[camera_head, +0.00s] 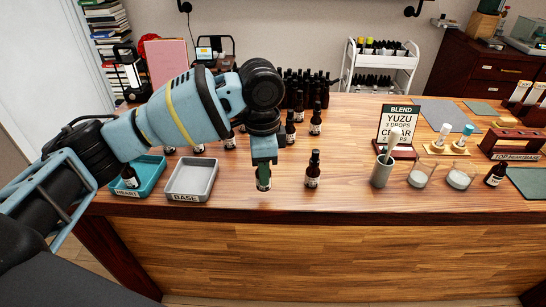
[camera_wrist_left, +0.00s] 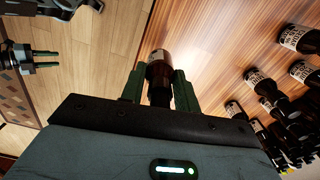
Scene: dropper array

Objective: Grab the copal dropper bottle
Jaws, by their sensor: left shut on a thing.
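My left gripper (camera_head: 264,164) points down over the front part of the table (camera_head: 230,205), right of the grey tray. It is shut on a small dark brown dropper bottle (camera_head: 263,185) with a white label. In the left wrist view the bottle (camera_wrist_left: 160,66) is between the two green fingers of the left gripper (camera_wrist_left: 160,85). Its label cannot be read, so I cannot tell whether it is copal. The bottle looks upright, at or near the tabletop. My right gripper (camera_wrist_left: 48,58) shows only in the left wrist view, with its fingers apart and empty.
Another dark dropper bottle (camera_head: 313,170) stands just to the right, with several more behind. The grey BASE tray (camera_head: 188,195) and teal HEART tray (camera_head: 149,178) are to the left. A grey cup (camera_head: 382,172), glass beakers and the BLEND sign (camera_head: 400,122) are to the right.

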